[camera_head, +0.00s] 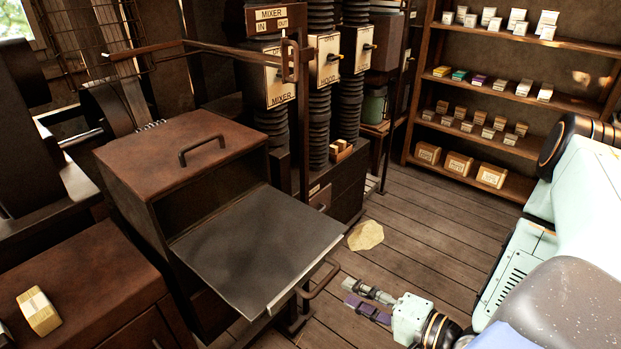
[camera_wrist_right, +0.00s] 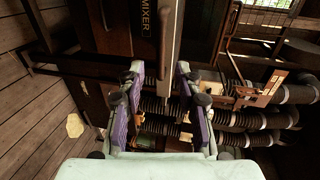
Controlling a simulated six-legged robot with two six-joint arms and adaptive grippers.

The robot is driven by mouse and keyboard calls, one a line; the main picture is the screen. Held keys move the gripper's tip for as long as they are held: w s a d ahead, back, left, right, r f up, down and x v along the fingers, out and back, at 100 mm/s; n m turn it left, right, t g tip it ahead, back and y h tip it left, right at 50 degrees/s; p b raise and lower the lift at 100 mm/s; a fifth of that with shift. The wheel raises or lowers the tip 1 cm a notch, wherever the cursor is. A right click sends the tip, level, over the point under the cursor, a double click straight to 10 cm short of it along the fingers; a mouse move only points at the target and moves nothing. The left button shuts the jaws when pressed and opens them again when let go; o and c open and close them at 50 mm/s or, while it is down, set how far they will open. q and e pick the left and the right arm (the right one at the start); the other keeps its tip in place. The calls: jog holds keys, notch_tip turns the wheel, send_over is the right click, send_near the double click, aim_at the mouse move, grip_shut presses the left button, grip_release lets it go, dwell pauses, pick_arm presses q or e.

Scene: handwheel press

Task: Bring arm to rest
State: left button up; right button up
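My right gripper (camera_head: 350,292) is at the lower middle of the head view, in front of the dark box's lowered door (camera_head: 255,250), with the door's bar handle (camera_head: 318,280) just to its left. A clear gap shows between them. In the right wrist view, the two purple fingers of the gripper (camera_wrist_right: 160,70) stand apart. A long pale bar (camera_wrist_right: 169,40) shows beyond and between them, and I see nothing gripped. My right arm (camera_head: 560,235) comes in from the right edge. My left gripper is in neither view.
The brown box (camera_head: 185,160) stands open at the front, with a handle on top. Columns labelled mixer and hood (camera_head: 327,60) stand behind it. A shelf (camera_head: 500,95) with small boxes is at the back right. Plank floor (camera_head: 420,215) is mostly clear, with a tan patch (camera_head: 365,235).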

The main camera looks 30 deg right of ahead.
jog(key=shift+s, duration=0.15)
jog(key=s+a+f+n+g+h+b, duration=0.1)
jog(key=s+f+n+g+b, duration=0.3)
jog(key=f, duration=0.5)
jog(key=s+a+f+n+g+h+b, duration=0.2)
jog(key=s+f+n+g+b, duration=0.3)
jog(key=f, duration=0.4)
jog(key=s+a+f+n+g+h+b, duration=0.2)
jog(key=s+a+f+n+g+b, duration=0.1)
jog(key=s+f+b, duration=0.4)
notch_tip(320, 180, down, 3)
jog(key=n+g, duration=0.1)
jog(key=g, duration=0.1)
jog(key=shift+a+r+n+g, duration=0.15)
jog(key=shift+a+n+g, duration=0.15)
jog(key=shift+a, duration=0.1)
